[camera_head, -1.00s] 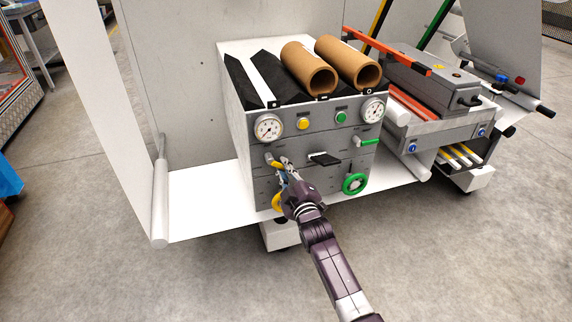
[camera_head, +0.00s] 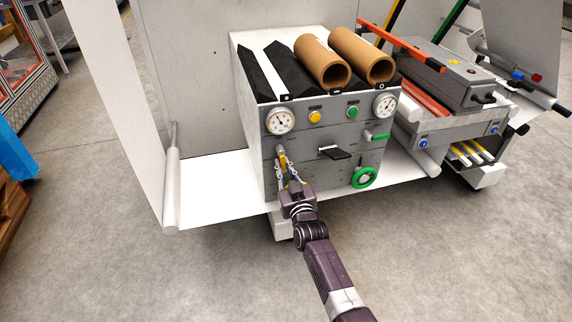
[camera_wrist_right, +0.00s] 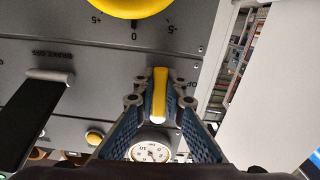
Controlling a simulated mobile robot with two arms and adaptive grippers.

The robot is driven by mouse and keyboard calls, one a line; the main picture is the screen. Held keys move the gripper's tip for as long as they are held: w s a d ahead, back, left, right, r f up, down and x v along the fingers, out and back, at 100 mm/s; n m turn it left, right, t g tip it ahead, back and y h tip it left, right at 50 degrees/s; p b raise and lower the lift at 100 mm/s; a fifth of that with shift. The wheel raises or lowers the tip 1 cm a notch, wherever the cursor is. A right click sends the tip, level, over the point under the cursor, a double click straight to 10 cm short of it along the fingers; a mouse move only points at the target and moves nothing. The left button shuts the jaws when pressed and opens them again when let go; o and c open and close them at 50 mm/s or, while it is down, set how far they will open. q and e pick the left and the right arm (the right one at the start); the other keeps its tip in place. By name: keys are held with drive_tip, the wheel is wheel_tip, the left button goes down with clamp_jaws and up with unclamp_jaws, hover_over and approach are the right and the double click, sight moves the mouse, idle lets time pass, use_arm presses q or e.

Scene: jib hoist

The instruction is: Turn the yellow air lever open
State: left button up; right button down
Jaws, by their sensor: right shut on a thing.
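The yellow air lever (camera_head: 282,161) is on the left of the grey panel front, below the left gauge. It points roughly downward in the head view. In the right wrist view the lever (camera_wrist_right: 160,88) stands between the two fingertips. My right gripper (camera_head: 284,173) reaches up to it from below, and in the wrist view its fingertips (camera_wrist_right: 160,101) are closed on the lever's two sides. My left gripper is in neither view.
A black lever (camera_head: 335,153) juts from the panel's middle, with a green lever (camera_head: 377,137) and green handwheel (camera_head: 365,178) to its right. A yellow dial (camera_wrist_right: 130,6) is close to the gripper. Cardboard tubes (camera_head: 322,64) lie on top.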

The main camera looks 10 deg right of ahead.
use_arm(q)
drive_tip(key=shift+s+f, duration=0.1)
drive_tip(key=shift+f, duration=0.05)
use_arm(e)
drive_tip(key=shift+a+f+m, duration=0.1)
drive_tip(key=shift+a+m, duration=0.1)
drive_tip(key=shift+m, duration=0.3)
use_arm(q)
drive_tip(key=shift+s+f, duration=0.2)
use_arm(e)
drive_tip(key=c, duration=2)
unclamp_jaws()
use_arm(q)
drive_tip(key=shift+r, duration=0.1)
use_arm(e)
drive_tip(key=shift+o, duration=0.2)
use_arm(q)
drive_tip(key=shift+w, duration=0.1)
use_arm(e)
drive_tip(key=shift+s, duration=0.65)
drive_tip(key=s, duration=1)
drive_tip(key=shift+s+d, duration=0.15)
drive_tip(key=shift+s, duration=0.25)
